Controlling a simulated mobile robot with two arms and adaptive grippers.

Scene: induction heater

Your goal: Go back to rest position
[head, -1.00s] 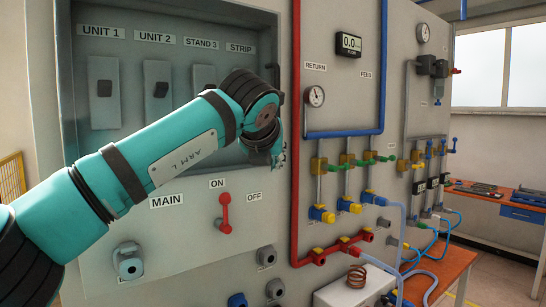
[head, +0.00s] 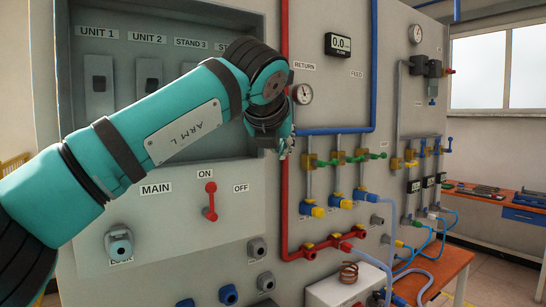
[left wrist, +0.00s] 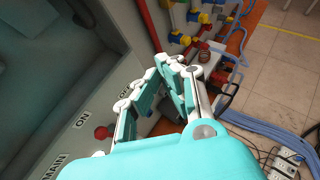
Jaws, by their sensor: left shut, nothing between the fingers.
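My left arm (head: 185,130) comes in from the left across the grey panel, in front of the open switch recess. My left gripper (head: 287,151) points down near the red pipe, with its fingers small and partly hidden behind the wrist. In the left wrist view my left gripper (left wrist: 170,62) has its fingers close together with nothing held between them. The red main lever (head: 210,202) is below the arm under the ON label, apart from the gripper. It also shows in the left wrist view as a red knob (left wrist: 102,132). My right gripper is not in view.
A copper coil (head: 349,272) sits on a white box at lower right. Hoses (head: 425,277) run beside it. Floor shows at far right.

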